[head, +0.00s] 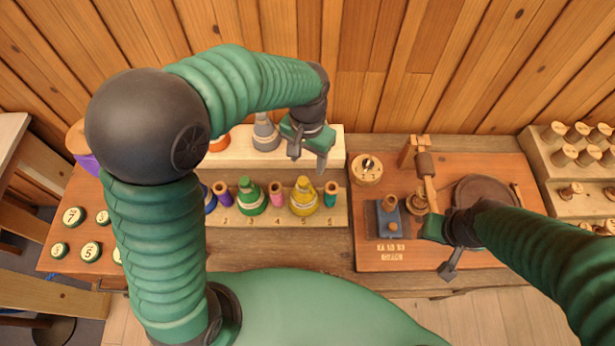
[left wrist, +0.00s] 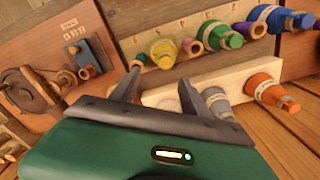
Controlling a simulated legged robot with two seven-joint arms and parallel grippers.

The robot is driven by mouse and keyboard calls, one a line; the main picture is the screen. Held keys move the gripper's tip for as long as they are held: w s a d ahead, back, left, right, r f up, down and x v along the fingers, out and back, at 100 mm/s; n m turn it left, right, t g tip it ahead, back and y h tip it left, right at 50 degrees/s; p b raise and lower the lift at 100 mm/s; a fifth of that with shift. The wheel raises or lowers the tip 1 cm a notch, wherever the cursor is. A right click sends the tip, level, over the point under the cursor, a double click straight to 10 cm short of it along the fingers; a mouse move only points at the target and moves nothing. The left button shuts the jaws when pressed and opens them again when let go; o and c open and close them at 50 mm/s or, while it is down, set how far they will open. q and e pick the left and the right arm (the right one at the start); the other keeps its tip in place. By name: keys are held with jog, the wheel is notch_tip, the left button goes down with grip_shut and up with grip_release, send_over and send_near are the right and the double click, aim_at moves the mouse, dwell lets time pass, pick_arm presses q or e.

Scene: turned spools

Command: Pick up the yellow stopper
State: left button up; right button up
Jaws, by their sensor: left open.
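The yellow stopper (head: 304,199) stands upright in the front numbered rack (head: 340,216), between a pink spool and a teal spool. It also shows in the left wrist view (left wrist: 164,51), beyond my fingertips. My left gripper (head: 308,160) is open and empty, with its fingers pointing down above the pale back shelf, behind the yellow stopper and apart from it. Its two spread fingers show in the left wrist view (left wrist: 158,85). My right gripper (head: 446,252) hangs over the board at the right; its finger spacing is unclear.
The green stopper (head: 250,198), pink spool (head: 277,193) and teal spool (head: 331,193) stand in the same rack. A grey stopper (head: 265,133) stands on the back shelf (head: 335,143). A wooden board (head: 375,228) with a dark disc (head: 486,192) lies right. A plank wall rises behind.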

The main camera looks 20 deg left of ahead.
pick_arm(q)
send_over(303, 180)
jog(key=f, duration=0.6)
jog(key=shift+w+d+f, duration=0.2)
jog(key=shift+w+f, duration=0.05)
jog(key=shift+f, duration=0.1)
jog(key=f, duration=0.2)
jog(key=f+p, duration=0.1)
jog(key=shift+s+a+f, duration=0.2)
jog(key=shift+s+f, duration=0.2)
jog(key=shift+d+f, duration=0.1)
jog(key=shift+f, duration=0.2)
jog(key=shift+w+f, duration=0.15)
jog(key=shift+w, duration=0.1)
jog(key=shift+s, duration=0.15)
jog(key=c, duration=0.9)
grip_shut()
